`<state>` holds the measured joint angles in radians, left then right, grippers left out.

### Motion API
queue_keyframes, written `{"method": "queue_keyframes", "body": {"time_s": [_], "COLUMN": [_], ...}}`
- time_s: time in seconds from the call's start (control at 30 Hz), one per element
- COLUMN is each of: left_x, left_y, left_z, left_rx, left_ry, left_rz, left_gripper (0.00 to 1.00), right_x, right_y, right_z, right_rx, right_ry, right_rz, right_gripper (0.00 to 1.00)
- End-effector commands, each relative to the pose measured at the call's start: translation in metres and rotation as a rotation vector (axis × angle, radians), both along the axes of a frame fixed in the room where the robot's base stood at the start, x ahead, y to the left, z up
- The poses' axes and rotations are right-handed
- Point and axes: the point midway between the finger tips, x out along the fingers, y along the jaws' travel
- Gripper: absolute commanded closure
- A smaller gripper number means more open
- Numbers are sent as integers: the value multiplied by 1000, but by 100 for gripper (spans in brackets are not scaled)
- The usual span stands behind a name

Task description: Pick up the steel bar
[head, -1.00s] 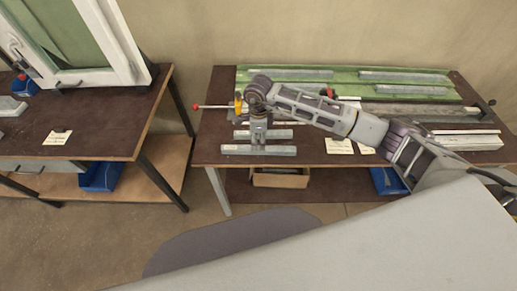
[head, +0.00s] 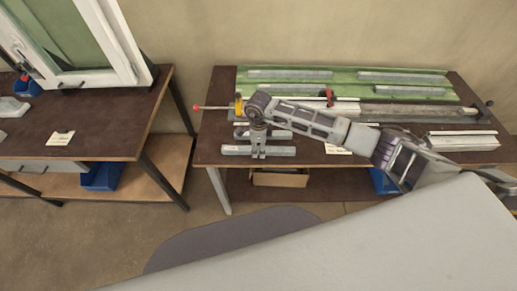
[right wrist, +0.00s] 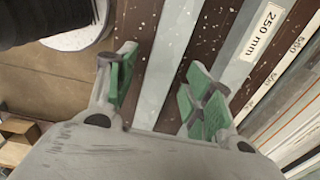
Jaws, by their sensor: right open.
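Two short grey steel bars lie side by side near the front left of the right bench: a front bar (head: 284,151) and one behind it (head: 283,134). My right gripper (head: 258,154) points down over the front bar. In the right wrist view the gripper (right wrist: 160,90) is open, with one green-padded finger on each side of a pale bar (right wrist: 167,60). The fingers look apart from the bar. A second bar (right wrist: 240,45), with a "250 mm" label, lies beyond the right finger. Which bar the task means is not marked. My left gripper is not in view.
Long bars lie on a green rack (head: 345,79) at the back. A red-handled clamp (head: 215,107) sticks out at the left. The left bench (head: 90,135) carries a window frame (head: 90,45).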

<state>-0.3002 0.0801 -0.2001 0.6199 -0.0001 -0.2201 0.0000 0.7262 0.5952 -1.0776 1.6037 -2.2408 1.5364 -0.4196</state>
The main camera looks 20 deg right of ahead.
Motion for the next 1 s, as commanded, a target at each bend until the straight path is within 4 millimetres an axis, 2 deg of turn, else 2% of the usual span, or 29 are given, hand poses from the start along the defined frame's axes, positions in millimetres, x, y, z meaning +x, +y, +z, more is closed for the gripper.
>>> {"method": "queue_keyframes", "body": {"time_s": [0.53, 0.9, 1.0], "left_x": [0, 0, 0], "left_y": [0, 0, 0], "left_z": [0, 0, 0], "left_rx": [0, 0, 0], "left_ry": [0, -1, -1], "left_rz": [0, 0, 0], "left_gripper": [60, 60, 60], "right_x": [0, 0, 0], "right_y": [0, 0, 0], "right_z": [-3, -3, -3], "right_rx": [0, 0, 1], "right_ry": [0, 0, -1], "right_rz": [0, 0, 0], "right_gripper": [50, 97, 100]}}
